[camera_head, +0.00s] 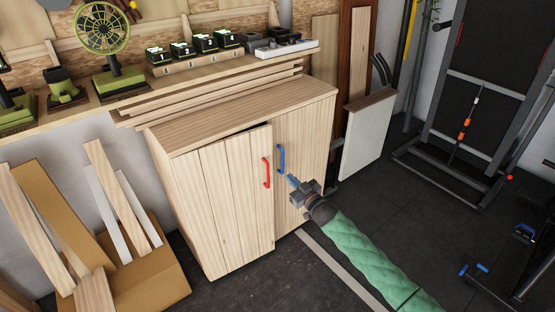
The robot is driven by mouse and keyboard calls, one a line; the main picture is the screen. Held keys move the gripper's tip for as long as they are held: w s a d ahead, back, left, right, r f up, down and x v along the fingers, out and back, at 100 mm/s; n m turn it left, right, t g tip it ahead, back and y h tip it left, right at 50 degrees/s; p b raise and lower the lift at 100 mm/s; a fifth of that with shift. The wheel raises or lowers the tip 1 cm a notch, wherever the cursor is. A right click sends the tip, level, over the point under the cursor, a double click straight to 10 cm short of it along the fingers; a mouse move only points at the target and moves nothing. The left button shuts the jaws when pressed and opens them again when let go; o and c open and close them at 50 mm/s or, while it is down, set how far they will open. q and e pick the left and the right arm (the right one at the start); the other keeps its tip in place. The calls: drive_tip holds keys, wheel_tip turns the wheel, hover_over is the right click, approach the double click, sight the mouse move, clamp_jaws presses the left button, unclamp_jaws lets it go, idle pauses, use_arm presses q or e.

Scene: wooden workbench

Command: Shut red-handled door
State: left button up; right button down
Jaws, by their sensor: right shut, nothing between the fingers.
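The wooden cabinet (190,138) stands against the wall in the middle of the view. Its left door (230,200) carries the red handle (266,172) and stands slightly ajar, with a dark gap along its top edge. The right door (305,150) has the blue handle (281,159) and looks flush with the cabinet. My right gripper (292,181) is shut and empty, in front of the right door, just below the blue handle and to the right of the red handle. I cannot tell whether it touches the door. My left gripper is not in view.
A cardboard box (150,275) with wooden planks stands left of the cabinet. A workbench shelf (215,66) with a green fan (103,30) and batteries is behind. A white board (367,135) leans at right. Dark floor in front is mostly clear.

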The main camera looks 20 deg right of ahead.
drive_tip(key=f+m+h, duration=0.1)
drive_tip(key=m, duration=0.1)
drive_tip(key=p, duration=0.2)
approach(270, 158)
drive_tip(key=shift+g, duration=0.4)
drive_tip(key=x, duration=0.5)
drive_tip(key=shift+w+r, duration=0.3)
drive_tip(key=shift+w, duration=0.05)
drive_tip(key=shift+w+a, duration=0.2)
drive_tip(key=shift+w, duration=0.3)
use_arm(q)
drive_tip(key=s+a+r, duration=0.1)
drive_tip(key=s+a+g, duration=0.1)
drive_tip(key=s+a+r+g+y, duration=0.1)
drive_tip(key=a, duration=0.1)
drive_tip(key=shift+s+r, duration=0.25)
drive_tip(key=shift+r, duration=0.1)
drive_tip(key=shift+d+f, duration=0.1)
